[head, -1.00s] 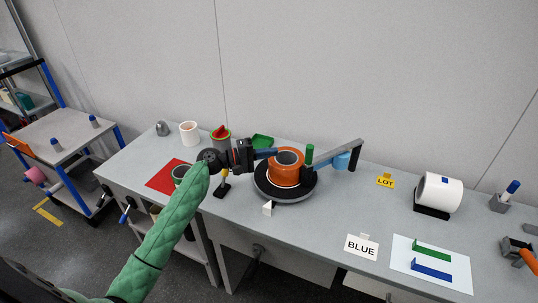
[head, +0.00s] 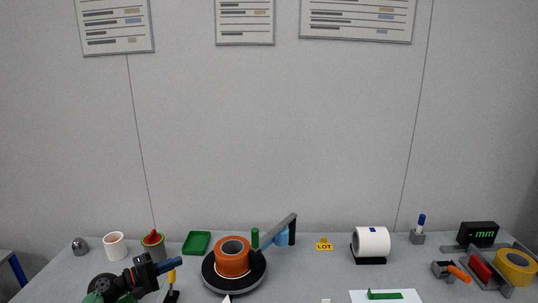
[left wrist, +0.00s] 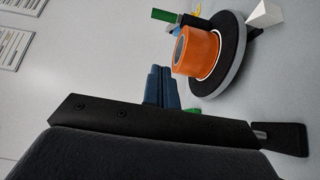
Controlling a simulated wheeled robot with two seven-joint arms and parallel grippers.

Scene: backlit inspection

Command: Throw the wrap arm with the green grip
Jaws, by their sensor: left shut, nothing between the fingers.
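The wrap arm (head: 277,231) is a grey bar rising to the right, with an upright green grip (head: 255,238) at its near end and a black post (head: 292,232) at its far end. The green grip stands just right of an orange roll (head: 232,257) on a round black turntable (head: 208,277). In the left wrist view the green grip (left wrist: 167,16) shows beyond the roll (left wrist: 197,50). My left gripper (head: 178,263) has blue fingers, is shut and empty, and is left of the roll, apart from it. The fingers also show in the left wrist view (left wrist: 160,88).
A red-and-green cup (head: 153,246), white cup (head: 115,246) and green tray (head: 196,242) stand behind my left gripper. A light-blue object (head: 281,238) is by the post. A yellow LOT sign (head: 324,243) and white roll (head: 372,242) are to the right.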

